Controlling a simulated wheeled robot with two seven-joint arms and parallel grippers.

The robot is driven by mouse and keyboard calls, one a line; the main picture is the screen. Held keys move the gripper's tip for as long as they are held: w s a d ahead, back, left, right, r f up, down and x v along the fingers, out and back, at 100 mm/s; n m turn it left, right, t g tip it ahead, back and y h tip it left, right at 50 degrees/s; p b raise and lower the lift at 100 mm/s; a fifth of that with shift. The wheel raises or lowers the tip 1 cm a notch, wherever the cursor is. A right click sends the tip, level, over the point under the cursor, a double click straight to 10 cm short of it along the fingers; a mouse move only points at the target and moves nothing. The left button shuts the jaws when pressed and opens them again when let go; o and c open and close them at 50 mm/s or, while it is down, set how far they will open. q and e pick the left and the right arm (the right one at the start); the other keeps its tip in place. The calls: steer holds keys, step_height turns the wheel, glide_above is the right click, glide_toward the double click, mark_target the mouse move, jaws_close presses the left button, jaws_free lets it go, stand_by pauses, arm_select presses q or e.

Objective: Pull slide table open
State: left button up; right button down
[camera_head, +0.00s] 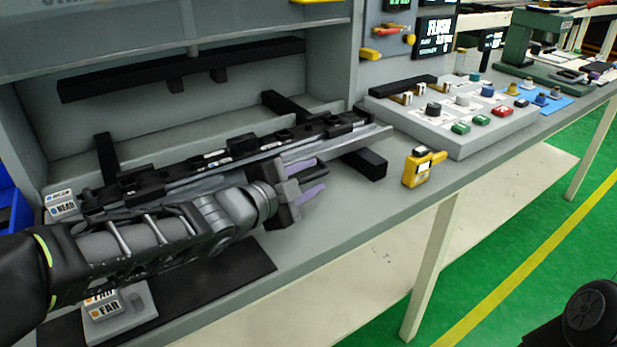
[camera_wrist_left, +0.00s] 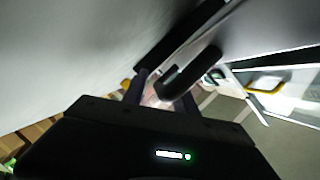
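The slide table (camera_head: 245,148), a long black and grey rail assembly, lies diagonally across the grey bench, on black cross supports. Its left part is partly hidden behind my left arm. My left gripper (camera_head: 311,181) is in front of its right half, with two pale purple fingers apart and nothing seen between them. In the left wrist view, the open fingers (camera_wrist_left: 162,97) point toward a dark, rounded, handle-like part (camera_wrist_left: 192,74). I cannot tell whether they touch it. My right gripper is not in view.
A yellow gauge-like device (camera_head: 421,168) stands near the bench's front edge. A grey panel (camera_head: 470,138) with knobs and coloured buttons is to the right. NEAR (camera_head: 63,207) and FAR (camera_head: 104,307) label blocks sit at the left. A shelf bar (camera_head: 180,70) overhangs behind the rail.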

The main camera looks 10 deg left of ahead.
arm_select(q)
steer(key=shift+s+r, duration=0.1)
steer(key=shift+s+a+r, duration=0.15)
steer(key=shift+s, duration=0.1)
steer(key=p+v, duration=0.3)
steer(key=v, duration=0.3)
steer(key=shift+s, duration=0.1)
steer(key=shift+s+a, duration=0.2)
steer(key=shift+s, duration=0.2)
